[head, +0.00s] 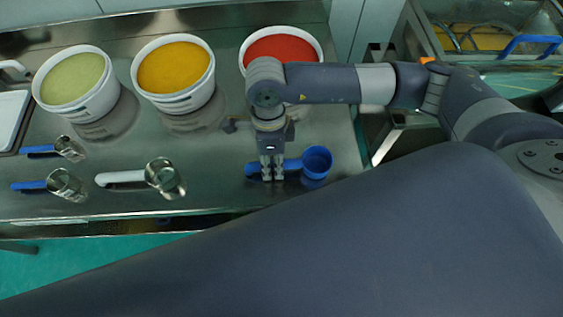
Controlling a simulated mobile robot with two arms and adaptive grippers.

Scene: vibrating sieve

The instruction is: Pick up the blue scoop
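The blue scoop (316,161) lies on the steel table near its front edge, right of the middle, with its round cup to the right and its handle to the left. My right gripper (272,176) points down at the scoop's handle, its fingers overlapping the handle in the picture. The fingers hide part of the handle, and I cannot tell whether they are closed on it. The scoop looks to be at table level. My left gripper is not in view.
Buckets of green (75,80), yellow (174,68) and red (281,47) material stand along the back. A white-handled metal scoop (122,178) and two blue-handled metal scoops (66,184) (68,149) lie at left. Machinery (490,40) stands at the upper right.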

